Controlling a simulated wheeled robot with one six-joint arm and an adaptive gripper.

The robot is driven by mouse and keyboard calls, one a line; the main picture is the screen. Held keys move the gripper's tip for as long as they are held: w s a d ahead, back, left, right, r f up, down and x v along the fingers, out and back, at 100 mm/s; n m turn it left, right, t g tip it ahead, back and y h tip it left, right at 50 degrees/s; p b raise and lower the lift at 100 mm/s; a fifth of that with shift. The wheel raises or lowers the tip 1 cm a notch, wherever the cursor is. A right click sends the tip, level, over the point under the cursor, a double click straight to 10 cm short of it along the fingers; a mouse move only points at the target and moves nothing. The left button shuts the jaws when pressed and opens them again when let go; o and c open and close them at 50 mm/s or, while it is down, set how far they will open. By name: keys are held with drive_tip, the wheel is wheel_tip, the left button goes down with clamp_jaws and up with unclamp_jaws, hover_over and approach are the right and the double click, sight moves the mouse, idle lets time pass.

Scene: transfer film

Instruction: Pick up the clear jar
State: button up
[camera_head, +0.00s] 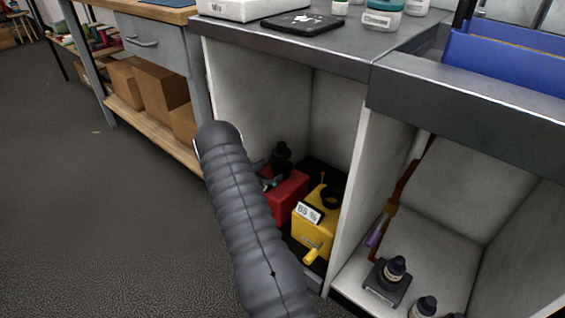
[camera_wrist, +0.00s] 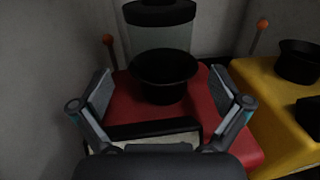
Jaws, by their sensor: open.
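What looks like the clear jar is a pale, see-through grey body (camera_wrist: 160,40) under a wide black lid (camera_wrist: 160,12), at the top middle of the wrist view. It stands upright behind a black cup (camera_wrist: 163,80) on a red box (camera_wrist: 205,85), which partly hides its lower part. I cannot make out its clear body in the head view. My gripper (camera_wrist: 160,100) is open and empty, its fingers spread left and right over the red box, with the black cup between and slightly beyond them. The jar is farther off, apart from the fingers.
A yellow box (camera_head: 315,220) with a label and handle stands right of the red box (camera_head: 288,193) inside the cabinet bay. Cabinet walls (camera_head: 260,105) stand close on both sides. The countertop (camera_head: 290,44) is overhead. Dark-capped bottles (camera_head: 395,268) stand in the right bay.

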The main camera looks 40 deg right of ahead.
sight(282, 162)
drive_tip(key=shift+s+d+r, duration=0.1)
drive_tip(key=shift+d+r, duration=0.05)
drive_tip(key=shift+d, duration=1.2)
drive_tip(key=shift+s+d+r, duration=0.1)
drive_tip(key=shift+d+r, duration=0.05)
drive_tip(key=shift+d, duration=1.2)
drive_tip(key=shift+c, duration=0.3)
drive_tip(key=c, duration=1.7)
